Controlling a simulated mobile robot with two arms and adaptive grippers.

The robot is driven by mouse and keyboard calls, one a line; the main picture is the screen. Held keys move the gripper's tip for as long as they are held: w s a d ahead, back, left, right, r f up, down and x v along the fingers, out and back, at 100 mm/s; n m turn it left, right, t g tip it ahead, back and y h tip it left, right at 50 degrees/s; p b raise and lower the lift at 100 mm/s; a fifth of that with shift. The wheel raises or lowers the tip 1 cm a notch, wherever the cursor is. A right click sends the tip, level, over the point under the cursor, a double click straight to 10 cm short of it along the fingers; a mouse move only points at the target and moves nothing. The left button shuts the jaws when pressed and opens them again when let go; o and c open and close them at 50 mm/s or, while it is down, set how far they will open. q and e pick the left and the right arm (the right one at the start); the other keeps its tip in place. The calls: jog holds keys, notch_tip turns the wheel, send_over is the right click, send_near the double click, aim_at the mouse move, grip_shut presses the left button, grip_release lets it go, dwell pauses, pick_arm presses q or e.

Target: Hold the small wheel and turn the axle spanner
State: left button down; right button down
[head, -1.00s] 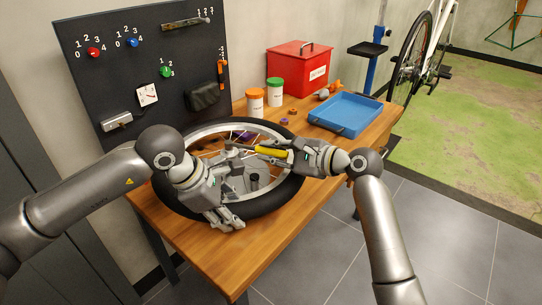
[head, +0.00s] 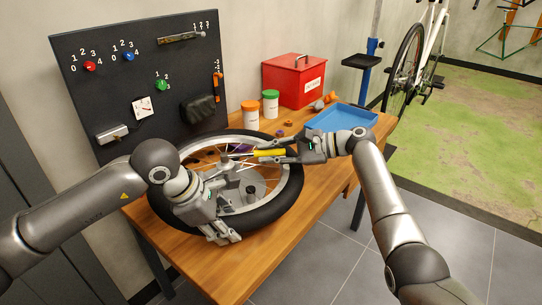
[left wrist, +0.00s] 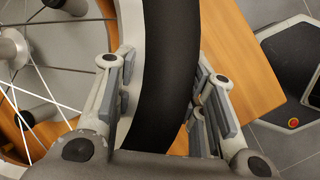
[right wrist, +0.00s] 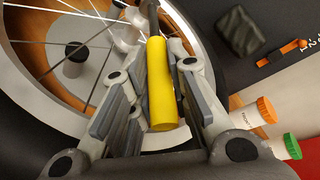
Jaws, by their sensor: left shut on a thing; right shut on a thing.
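The small wheel (head: 262,212), with a black tyre and thin spokes, lies flat on the wooden table. My left gripper (head: 225,232) is shut across its near rim and tyre; the left wrist view shows the tyre (left wrist: 170,75) between the fingers (left wrist: 160,90). The axle spanner has a yellow handle (head: 269,153) and a dark shaft that reaches toward the wheel's hub. My right gripper (head: 285,154) is shut on that handle, also seen in the right wrist view (right wrist: 165,90). The spanner's tip at the axle is hard to make out.
A blue tray (head: 342,117), a red box (head: 294,80) and tubs with orange (head: 250,115) and green (head: 271,105) lids stand behind the wheel. A dark pegboard (head: 130,50) rises at the back left. The table's front right (head: 290,235) is clear.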

jog(key=shift+w+d+f, duration=0.15)
jog(key=shift+w, duration=0.25)
jog(key=shift+n+g, duration=0.3)
jog(key=shift+g, duration=0.1)
jog(key=c, duration=1.7)
grip_release()
jog(key=shift+s, duration=0.1)
jog(key=shift+o, duration=0.2)
jog(key=v, duration=1.2)
jog(key=shift+c, duration=0.3)
